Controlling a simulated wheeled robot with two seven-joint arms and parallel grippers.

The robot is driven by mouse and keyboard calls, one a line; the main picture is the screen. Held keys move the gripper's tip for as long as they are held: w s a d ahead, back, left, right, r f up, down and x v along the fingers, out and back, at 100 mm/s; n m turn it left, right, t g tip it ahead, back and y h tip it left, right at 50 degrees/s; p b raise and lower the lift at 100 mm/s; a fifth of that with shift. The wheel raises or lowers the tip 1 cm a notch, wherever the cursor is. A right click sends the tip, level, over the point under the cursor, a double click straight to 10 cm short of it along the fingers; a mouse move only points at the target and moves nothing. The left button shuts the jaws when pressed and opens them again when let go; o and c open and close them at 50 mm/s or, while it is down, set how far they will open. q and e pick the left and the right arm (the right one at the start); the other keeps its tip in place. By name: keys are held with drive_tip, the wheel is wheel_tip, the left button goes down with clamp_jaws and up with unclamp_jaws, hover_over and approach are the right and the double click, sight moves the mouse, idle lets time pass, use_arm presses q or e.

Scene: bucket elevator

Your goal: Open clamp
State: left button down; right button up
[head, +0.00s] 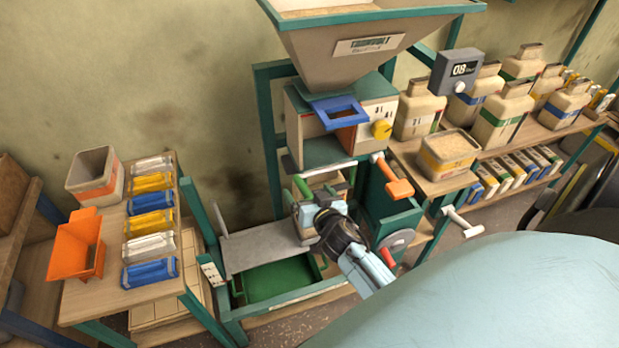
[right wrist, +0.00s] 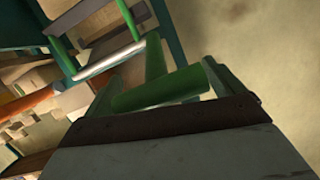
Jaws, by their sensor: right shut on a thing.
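The machine has a clamp area below its blue-framed outlet. A short green handle (head: 302,187) sticks up there, just up and left of my right gripper (head: 322,216). My right gripper is at the front of the machine, shut on what looks like this handle, though its fingertips are largely hidden. In the right wrist view a green cylindrical handle (right wrist: 162,88) lies across the middle, between two green side arms, with a grey, brown-edged surface below it. My left gripper is not in view.
An orange-handled lever (head: 398,188) and a white T-handle (head: 463,220) stand right of my gripper. A grey plate (head: 262,248) and a green tray (head: 282,280) lie to its lower left. A side table (head: 100,300) holds packets and an orange scoop (head: 75,245).

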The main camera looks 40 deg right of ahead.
drive_tip(key=shift+d+r, duration=0.1)
drive_tip(key=shift+r, duration=0.1)
drive_tip(key=o, duration=0.9)
drive_tip(key=shift+o, duration=0.8)
drive_tip(key=shift+f, duration=0.15)
drive_tip(key=v, duration=1.3)
drive_tip(key=shift+s, duration=0.1)
